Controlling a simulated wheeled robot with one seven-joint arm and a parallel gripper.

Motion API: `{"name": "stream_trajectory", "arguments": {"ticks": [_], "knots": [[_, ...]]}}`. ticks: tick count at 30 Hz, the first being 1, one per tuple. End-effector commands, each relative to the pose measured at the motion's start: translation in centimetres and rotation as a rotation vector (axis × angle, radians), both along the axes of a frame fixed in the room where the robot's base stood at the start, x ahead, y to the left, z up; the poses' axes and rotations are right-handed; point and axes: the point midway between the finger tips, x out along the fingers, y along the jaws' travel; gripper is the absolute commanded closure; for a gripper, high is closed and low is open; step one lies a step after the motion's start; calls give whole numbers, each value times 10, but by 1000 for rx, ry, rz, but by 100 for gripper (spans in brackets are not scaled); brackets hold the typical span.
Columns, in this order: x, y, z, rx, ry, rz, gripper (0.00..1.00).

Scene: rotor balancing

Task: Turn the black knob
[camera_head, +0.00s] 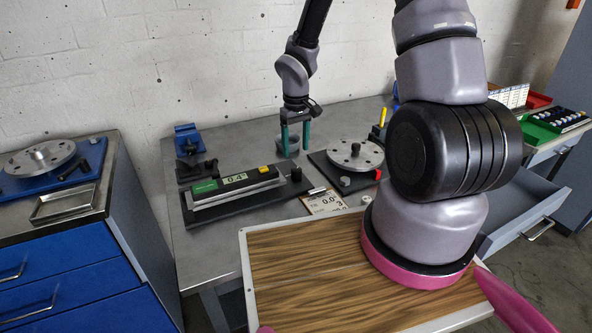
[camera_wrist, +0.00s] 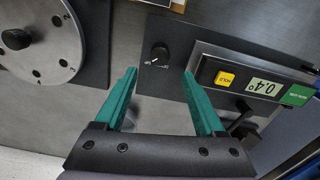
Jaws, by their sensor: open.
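The black knob (camera_wrist: 159,54) is a small round knob with a white mark at its lower edge. It sits on the dark base plate, beside the digital level (camera_wrist: 252,84). My gripper (camera_wrist: 160,73) has two green fingers, spread apart and empty. In the wrist view the knob appears between and just beyond the fingertips. In the head view my gripper (camera_head: 295,143) hangs above the bench, behind the knob; the exact height gap is unclear.
A metal disc (camera_head: 355,154) on a dark plate stands right of the level. A blue device (camera_head: 188,139) stands behind the level at left. A card (camera_head: 325,203) lies in front. A wood-topped surface (camera_head: 300,275) is nearest.

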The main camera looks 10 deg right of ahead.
Motion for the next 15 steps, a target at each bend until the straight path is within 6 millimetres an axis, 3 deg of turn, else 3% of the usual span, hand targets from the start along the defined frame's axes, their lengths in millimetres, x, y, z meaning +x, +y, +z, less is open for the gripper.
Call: {"name": "stream_trajectory", "arguments": {"ticks": [9, 15], "knots": [[-2, 0, -61, -2, 5, 2, 28], [-1, 0, -84, -1, 3, 0, 28]]}}
